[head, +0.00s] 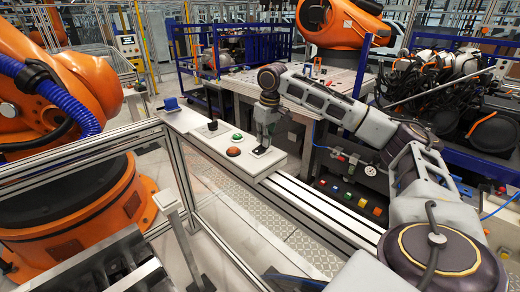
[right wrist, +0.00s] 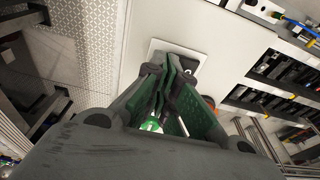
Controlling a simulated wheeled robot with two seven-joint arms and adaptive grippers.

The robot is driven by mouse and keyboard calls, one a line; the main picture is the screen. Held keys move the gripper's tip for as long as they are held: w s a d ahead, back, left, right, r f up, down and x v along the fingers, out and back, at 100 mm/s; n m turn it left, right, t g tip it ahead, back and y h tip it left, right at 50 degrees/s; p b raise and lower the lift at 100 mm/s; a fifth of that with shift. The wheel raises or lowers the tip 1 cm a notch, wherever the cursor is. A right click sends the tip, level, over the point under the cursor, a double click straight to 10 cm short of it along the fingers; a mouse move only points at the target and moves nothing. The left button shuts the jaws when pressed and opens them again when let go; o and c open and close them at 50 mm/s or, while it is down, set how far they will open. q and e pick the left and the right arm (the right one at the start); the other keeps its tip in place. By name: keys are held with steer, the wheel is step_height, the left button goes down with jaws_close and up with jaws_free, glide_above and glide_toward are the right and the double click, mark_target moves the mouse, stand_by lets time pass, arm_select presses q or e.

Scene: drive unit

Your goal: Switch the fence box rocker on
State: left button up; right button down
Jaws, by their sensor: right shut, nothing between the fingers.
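The fence box (head: 215,146) is a long pale box on top of the fence rail. The rocker (head: 261,151) is a small dark switch at its right end, mostly hidden by the fingers of my right gripper (head: 264,146). That gripper is shut and empty, pointing down at the rocker; I cannot tell whether it touches. In the right wrist view the rocker's white plate (right wrist: 158,48) lies beyond the closed fingers (right wrist: 165,85), which cover part of it. Which way the rocker is tipped cannot be seen. My left gripper is not in view.
On the box are a green button (head: 237,136), a red button (head: 233,152), a black knob (head: 212,125) and a blue part (head: 171,103) at the far left. A large orange robot (head: 70,90) stands left, behind the fence. A workbench (head: 335,84) is behind.

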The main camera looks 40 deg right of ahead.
steer(key=shift+f, duration=0.45)
stand_by(0.5)
steer(key=shift+r, duration=0.15)
steer(key=shift+r+p, duration=0.65)
steer(key=shift+r, duration=2.75)
